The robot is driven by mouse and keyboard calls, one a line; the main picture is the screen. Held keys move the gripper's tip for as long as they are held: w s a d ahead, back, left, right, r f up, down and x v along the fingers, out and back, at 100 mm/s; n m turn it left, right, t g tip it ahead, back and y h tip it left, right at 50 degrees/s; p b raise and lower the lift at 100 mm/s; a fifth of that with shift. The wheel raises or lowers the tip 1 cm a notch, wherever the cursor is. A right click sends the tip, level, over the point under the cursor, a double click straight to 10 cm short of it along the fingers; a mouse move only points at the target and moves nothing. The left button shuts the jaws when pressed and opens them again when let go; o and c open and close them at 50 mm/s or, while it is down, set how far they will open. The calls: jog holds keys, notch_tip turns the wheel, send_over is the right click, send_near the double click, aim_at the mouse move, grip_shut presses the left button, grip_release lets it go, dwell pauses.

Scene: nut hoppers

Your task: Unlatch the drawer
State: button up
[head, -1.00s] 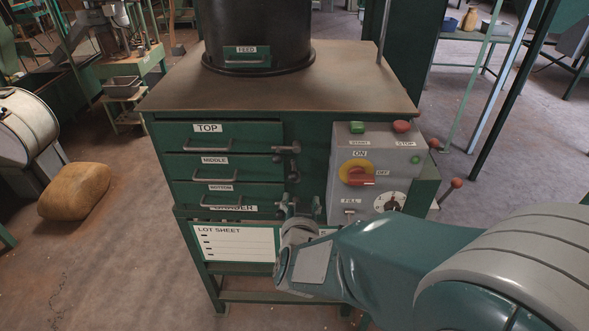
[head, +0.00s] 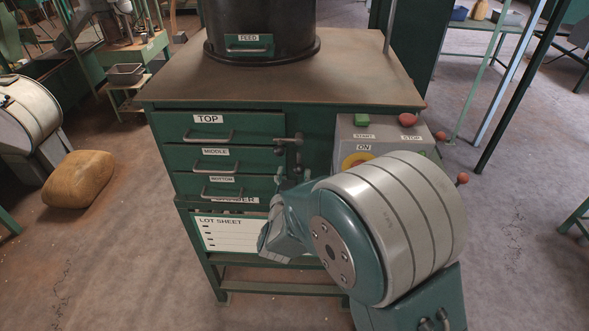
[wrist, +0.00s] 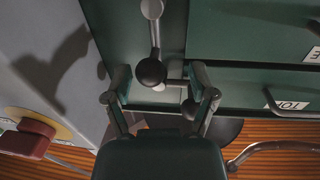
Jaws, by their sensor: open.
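The green cabinet has three drawers: top (head: 225,130), middle (head: 240,158) and bottom (head: 245,186), all closed in the head view. A grey latch (head: 288,145) with a lever is at the right side of the drawers. Contact cannot be told.
The control box (head: 350,132) with a red knob stands right of the drawers, partly hidden by my arm. A lot sheet (head: 228,234) hangs below the drawers. A black hopper (head: 262,30) stands on the cabinet top (head: 180,75).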

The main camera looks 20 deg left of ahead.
jog(key=shift+w+a, duration=0.1)
jog(key=shift+w, duration=0.65)
grip_shut()
jog(key=shift+d+r+m, duration=0.1)
jog(key=shift+d+m, duration=0.35)
jog(key=shift+m, duration=0.55)
grip_release()
jog(key=shift+w, duration=0.1)
